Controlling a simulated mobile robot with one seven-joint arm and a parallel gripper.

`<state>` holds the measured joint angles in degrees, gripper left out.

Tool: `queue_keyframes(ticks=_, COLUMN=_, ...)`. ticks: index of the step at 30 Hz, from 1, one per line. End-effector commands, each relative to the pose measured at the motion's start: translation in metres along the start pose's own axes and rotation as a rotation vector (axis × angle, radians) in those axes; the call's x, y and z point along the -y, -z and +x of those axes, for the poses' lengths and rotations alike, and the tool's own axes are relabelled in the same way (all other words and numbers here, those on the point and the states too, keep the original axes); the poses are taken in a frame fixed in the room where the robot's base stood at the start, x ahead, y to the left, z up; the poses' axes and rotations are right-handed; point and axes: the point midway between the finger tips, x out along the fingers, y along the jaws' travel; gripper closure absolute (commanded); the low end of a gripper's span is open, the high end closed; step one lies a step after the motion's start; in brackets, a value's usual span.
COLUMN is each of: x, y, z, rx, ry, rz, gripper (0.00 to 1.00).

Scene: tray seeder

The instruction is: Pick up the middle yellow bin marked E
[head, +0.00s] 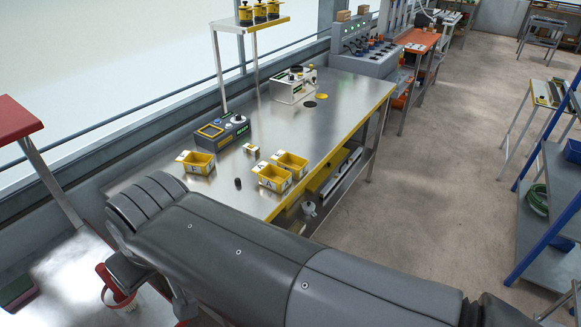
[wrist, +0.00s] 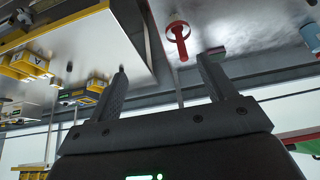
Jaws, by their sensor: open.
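Three small yellow bins stand on the steel table (head: 330,112) in the head view: a left one (head: 198,170), a front one (head: 265,184) marked A, and one just behind it to the right (head: 298,169). The letters on the left and rear bins are too small to read surely, so I cannot tell which is marked E. In the wrist view, the A bin (wrist: 38,70) shows at the left edge. My gripper (wrist: 162,65) is open and empty, pointing away from the bins, with none between its fingers.
A grey control box (head: 222,132) stands behind the left bin. A small white-labelled block (head: 251,149) and a dark peg (head: 238,183) lie between the bins. A white machine (head: 292,85) stands farther back. A red stand (head: 18,120) is at left.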

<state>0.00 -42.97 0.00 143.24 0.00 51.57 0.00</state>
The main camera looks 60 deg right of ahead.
Motion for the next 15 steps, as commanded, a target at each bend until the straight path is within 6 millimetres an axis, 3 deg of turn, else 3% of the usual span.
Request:
queue_keyframes(ticks=5, x=-0.001, y=0.002, z=0.0, rx=0.001, ry=-0.002, rz=0.0, gripper=0.24)
queue_keyframes(ticks=8, x=-0.006, y=0.013, z=0.001, rx=0.011, ry=-0.009, rz=0.001, gripper=0.24)
queue_keyframes(ticks=15, x=-0.047, y=0.075, z=0.01, rx=0.061, ry=-0.043, rz=-0.009, gripper=0.24)
